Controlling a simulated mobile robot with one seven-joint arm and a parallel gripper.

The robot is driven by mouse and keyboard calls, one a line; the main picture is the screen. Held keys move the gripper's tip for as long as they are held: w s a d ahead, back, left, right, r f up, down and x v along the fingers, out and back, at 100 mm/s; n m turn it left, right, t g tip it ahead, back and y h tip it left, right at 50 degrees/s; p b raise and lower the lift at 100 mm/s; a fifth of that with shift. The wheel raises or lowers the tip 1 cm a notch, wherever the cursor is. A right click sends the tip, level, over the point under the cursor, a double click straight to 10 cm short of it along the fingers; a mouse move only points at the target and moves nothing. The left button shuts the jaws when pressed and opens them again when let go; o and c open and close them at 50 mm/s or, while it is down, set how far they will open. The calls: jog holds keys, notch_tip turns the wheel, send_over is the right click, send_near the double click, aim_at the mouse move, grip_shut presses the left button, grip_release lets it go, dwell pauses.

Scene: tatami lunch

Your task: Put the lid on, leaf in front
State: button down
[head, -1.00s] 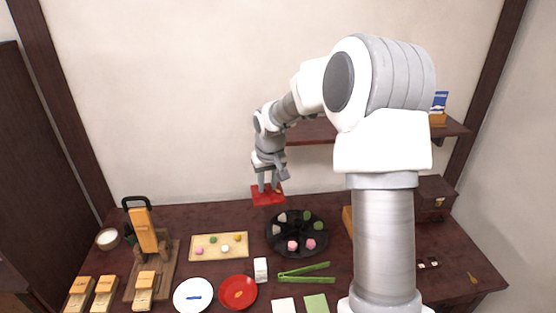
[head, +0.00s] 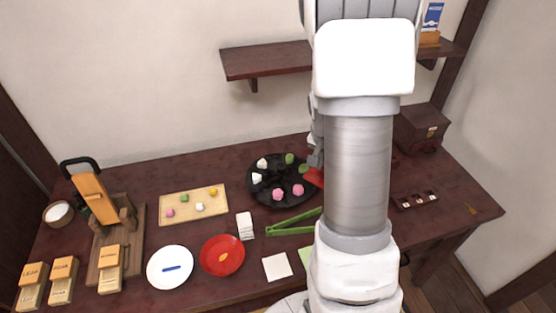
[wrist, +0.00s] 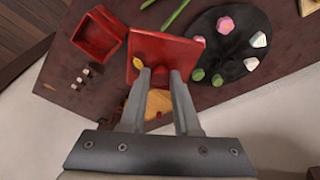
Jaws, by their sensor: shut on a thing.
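The red square lid (wrist: 172,50) is held by my gripper (wrist: 160,76), whose two fingers are shut on it. A gold leaf mark (wrist: 138,63) shows near the lid's left edge in the wrist view, beside the left finger. The open red box (wrist: 97,43) lies to the left of the lid in the wrist view, apart from it in the picture. In the head view a corner of the lid (head: 315,178) shows just right of the black platter. My arm hides the box and most of my gripper there.
A round black platter (head: 262,198) with several sweets is close to the lid. Green tongs (head: 290,224) lie in front of it. A small dark tray (head: 416,201) with white pieces and a brown chest (head: 421,127) stand right. A shelf (head: 264,62) overhangs the back.

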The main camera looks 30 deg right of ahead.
jog(key=shift+s+d+f+m+g+h+b, duration=0.15)
jog(key=shift+s+d+f+m+g+b, duration=0.1)
jog(key=shift+s+d+f+m+b, duration=1.2)
jog(key=shift+s+d+f+m+g+h+b, duration=0.1)
jog(key=shift+s+d+f+m+g+b, duration=0.2)
jog(key=shift+s+d+f+m+b, duration=1.1)
jog(key=shift+s+d+f+m+g+h+b, duration=0.2)
jog(key=shift+s+d+f+m+b, duration=0.55)
jog(key=shift+s+d+f+b, duration=1.35)
jog(key=shift+s+d+f, duration=0.15)
jog(key=shift+d+f, duration=0.1)
jog(key=shift+f, duration=0.2)
jog(key=shift+s+d+f, duration=0.1)
jog(key=shift+d+f, duration=0.1)
jog(key=shift+f, duration=0.2)
jog(key=c, duration=0.6)
grip_release()
jog(key=shift+o, duration=0.2)
jog(key=shift+r, duration=0.1)
jog(key=p+v, duration=0.5)
jog(key=v, duration=1.2)
jog(key=shift+r, duration=0.2)
